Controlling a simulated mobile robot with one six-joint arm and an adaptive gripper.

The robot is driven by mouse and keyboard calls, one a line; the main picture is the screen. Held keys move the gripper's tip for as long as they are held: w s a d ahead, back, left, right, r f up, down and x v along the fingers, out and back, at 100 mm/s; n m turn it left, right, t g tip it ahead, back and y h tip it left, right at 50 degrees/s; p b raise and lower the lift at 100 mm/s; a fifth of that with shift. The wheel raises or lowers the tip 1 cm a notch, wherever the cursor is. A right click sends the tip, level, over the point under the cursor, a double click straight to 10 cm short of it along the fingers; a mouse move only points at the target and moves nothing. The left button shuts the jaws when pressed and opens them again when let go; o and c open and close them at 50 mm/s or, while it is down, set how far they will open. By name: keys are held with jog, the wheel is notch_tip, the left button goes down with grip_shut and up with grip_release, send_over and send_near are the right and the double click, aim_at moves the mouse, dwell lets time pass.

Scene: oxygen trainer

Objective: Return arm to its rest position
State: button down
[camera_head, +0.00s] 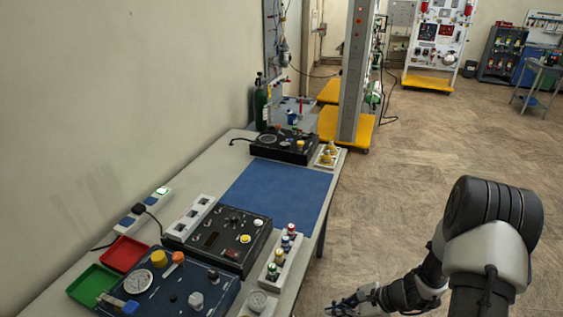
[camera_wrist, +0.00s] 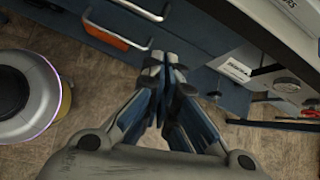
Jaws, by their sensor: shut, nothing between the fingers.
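My gripper (camera_head: 352,303) is at the lower right of the head view, beyond the table's right edge, with my arm bent above the floor. In the wrist view my gripper (camera_wrist: 160,66) points away from me, its fingertips together and nothing between them. How far the fingertips are from the drawers is hard to tell.
The long table (camera_head: 190,172) along the left wall carries a blue mat (camera_head: 275,192), a black control panel (camera_head: 217,237), a dark blue gauge panel (camera_head: 170,285) and red (camera_head: 124,254) and green (camera_head: 92,286) trays. Brown floor (camera_head: 420,190) right of the table is open.

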jog(key=s+a+r+n+g+h, duration=0.15)
jog(key=r+n, duration=0.25)
jog(key=r, duration=0.4)
jog(key=s+a+r+n+h, duration=0.1)
jog(key=s+a+r+n, duration=0.15)
jog(key=r, duration=0.45)
jog(key=s+a+r+n+h, duration=0.1)
jog(key=s+r+n, duration=0.2)
jog(key=r+n, duration=0.35)
jog(key=s+d+r+n+t+h, duration=0.2)
jog(key=s+r+n+h, duration=0.3)
jog(key=s+r, duration=0.7)
jog(key=shift+s+d+r+n+t, duration=0.25)
jog(key=shift+s+d+n+t, duration=0.2)
jog(key=shift+n+t, duration=0.25)
